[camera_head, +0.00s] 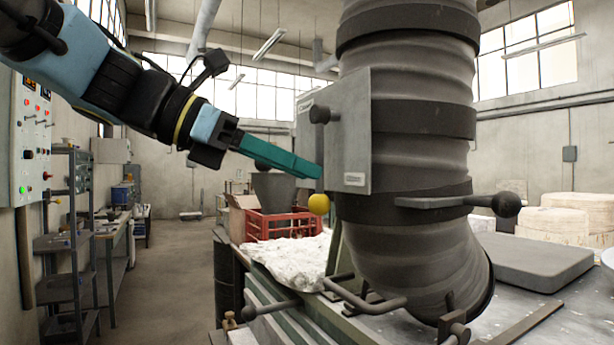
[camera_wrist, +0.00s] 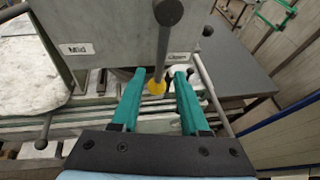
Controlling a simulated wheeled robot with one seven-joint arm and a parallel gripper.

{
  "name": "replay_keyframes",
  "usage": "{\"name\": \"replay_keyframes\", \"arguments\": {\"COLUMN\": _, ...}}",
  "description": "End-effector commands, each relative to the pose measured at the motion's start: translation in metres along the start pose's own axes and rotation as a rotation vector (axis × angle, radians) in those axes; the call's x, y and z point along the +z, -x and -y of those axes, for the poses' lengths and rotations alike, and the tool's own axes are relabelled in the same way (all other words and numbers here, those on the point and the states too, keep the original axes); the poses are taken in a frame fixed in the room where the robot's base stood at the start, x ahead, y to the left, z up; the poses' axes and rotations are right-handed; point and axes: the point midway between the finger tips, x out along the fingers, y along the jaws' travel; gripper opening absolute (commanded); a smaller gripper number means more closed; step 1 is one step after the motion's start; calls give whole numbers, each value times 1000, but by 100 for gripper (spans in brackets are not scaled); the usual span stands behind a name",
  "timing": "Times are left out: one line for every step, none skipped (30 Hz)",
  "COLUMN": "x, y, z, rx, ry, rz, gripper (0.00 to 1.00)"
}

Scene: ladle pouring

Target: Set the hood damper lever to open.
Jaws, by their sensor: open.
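The grey damper box (camera_head: 347,140) is fixed to the side of the large ribbed duct (camera_head: 420,150). The lever's yellow ball (camera_head: 319,204) is just below the box's lower left edge. In the wrist view the lever rod (camera_wrist: 162,55) runs down from a dark round end to the yellow ball (camera_wrist: 156,88). My gripper (camera_head: 318,172) has teal fingers and is open. In the wrist view its fingers (camera_wrist: 159,72) stand on either side of the lever near the ball; contact cannot be told. A plate reads "Mid" (camera_wrist: 75,50); another plate (camera_wrist: 181,55) is partly covered and hard to read.
A dark side handle with a ball end (camera_head: 507,204) sticks out right of the duct. Bent bars (camera_head: 365,300) stand below. A red crate (camera_head: 283,224) and white cloth (camera_head: 290,262) lie on the bench behind. A wall control panel (camera_head: 32,138) is at left; the aisle there is clear.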

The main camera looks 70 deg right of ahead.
Motion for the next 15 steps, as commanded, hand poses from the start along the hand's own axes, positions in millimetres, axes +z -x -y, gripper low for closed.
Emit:
{"name": "replay_keyframes", "arguments": {"x": -3, "y": 10, "z": -1, "rx": 6, "ry": -2, "rz": 0, "gripper": 45}}
{"name": "replay_keyframes", "arguments": {"x": -3, "y": 16, "z": -1, "rx": 6, "ry": -2, "rz": 1, "gripper": 45}}
{"name": "replay_keyframes", "arguments": {"x": -3, "y": 24, "z": -1, "rx": 6, "ry": -1, "rz": 1, "gripper": 45}}
{"name": "replay_keyframes", "arguments": {"x": -3, "y": 30, "z": -1, "rx": 6, "ry": -1, "rz": 1, "gripper": 45}}
{"name": "replay_keyframes", "arguments": {"x": -3, "y": 36, "z": -1, "rx": 6, "ry": -1, "rz": 0, "gripper": 45}}
{"name": "replay_keyframes", "arguments": {"x": -3, "y": 44, "z": -1, "rx": 5, "ry": -2, "rz": 1, "gripper": 45}}
{"name": "replay_keyframes", "arguments": {"x": -3, "y": 50, "z": -1, "rx": 5, "ry": -1, "rz": 0, "gripper": 45}}
{"name": "replay_keyframes", "arguments": {"x": -3, "y": 55, "z": 0, "rx": 4, "ry": -1, "rz": 0, "gripper": 45}}
{"name": "replay_keyframes", "arguments": {"x": -3, "y": 62, "z": 0, "rx": 4, "ry": 0, "rz": 0, "gripper": 45}}
{"name": "replay_keyframes", "arguments": {"x": -3, "y": 66, "z": -1, "rx": 4, "ry": 0, "rz": 0, "gripper": 45}}
{"name": "replay_keyframes", "arguments": {"x": -2, "y": 70, "z": 0, "rx": 3, "ry": 0, "rz": 1, "gripper": 45}}
{"name": "replay_keyframes", "arguments": {"x": -2, "y": 75, "z": 0, "rx": 2, "ry": 0, "rz": 1, "gripper": 45}}
{"name": "replay_keyframes", "arguments": {"x": -2, "y": 78, "z": 0, "rx": 2, "ry": 0, "rz": 1, "gripper": 45}}
{"name": "replay_keyframes", "arguments": {"x": -2, "y": 80, "z": 0, "rx": 1, "ry": 1, "rz": 1, "gripper": 45}}
{"name": "replay_keyframes", "arguments": {"x": -1, "y": 83, "z": 0, "rx": 0, "ry": 1, "rz": 1, "gripper": 45}}
